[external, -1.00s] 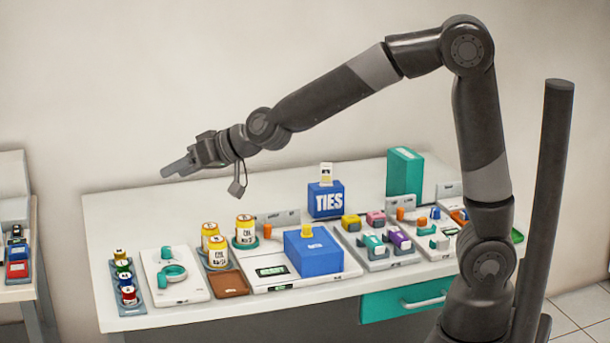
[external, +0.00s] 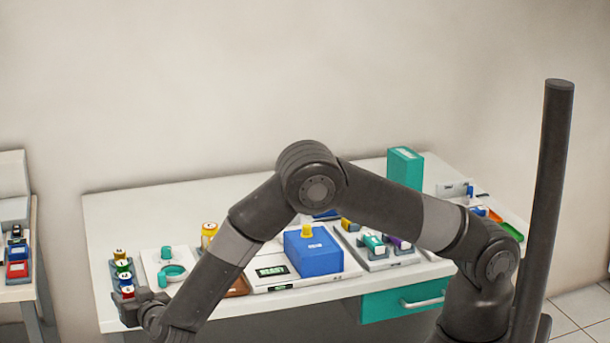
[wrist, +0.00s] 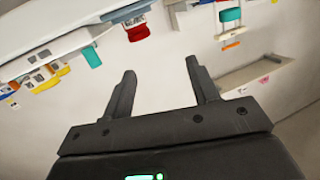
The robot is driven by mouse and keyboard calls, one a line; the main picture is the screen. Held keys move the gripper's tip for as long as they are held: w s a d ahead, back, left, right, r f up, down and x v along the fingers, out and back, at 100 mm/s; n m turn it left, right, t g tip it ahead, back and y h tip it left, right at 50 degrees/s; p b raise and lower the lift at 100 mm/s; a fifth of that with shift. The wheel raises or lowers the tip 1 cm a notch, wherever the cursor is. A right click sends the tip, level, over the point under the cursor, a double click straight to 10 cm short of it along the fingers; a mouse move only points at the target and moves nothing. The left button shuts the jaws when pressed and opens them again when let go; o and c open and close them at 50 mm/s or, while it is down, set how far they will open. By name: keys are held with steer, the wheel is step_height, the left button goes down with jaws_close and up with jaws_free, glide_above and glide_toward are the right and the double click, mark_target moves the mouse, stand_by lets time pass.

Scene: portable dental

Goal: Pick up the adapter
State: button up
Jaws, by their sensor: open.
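I cannot tell for sure which object is the adapter. A teal ring (external: 173,272) lies on a white plate near the left end of the white table, with a small teal cylinder (external: 166,253) behind it. My gripper (wrist: 160,68) is open and empty in the wrist view, with bare wall between its fingers. In the external view my wrist is low at the front left edge of the table, and the fingertips cannot be made out there. My arm hides part of the table's middle.
Several colored-band jars (external: 122,267) stand in a rack at the table's left end. A blue box (external: 313,252) with a yellow knob stands mid-table. A teal box (external: 405,168) stands at the back. A second table (external: 17,290) is at far left. The teal drawer (external: 405,300) is shut.

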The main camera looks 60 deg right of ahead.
mark_target(131, 294)
steer(key=shift+h, duration=0.9)
steer(key=f, duration=0.1)
steer(key=w+d+f, duration=0.2)
steer(key=shift+w+d+f, duration=0.1)
steer(key=shift+d+f, duration=0.05)
steer(key=shift+f, duration=0.25)
steer(key=x, duration=0.4)
steer(key=shift+w+d+r, duration=0.1)
steer(key=shift+d, duration=0.45)
steer(key=shift+w+d, duration=0.2)
steer(key=shift+w, duration=0.2)
steer(key=shift+c, duration=0.2)
steer(key=c, duration=1)
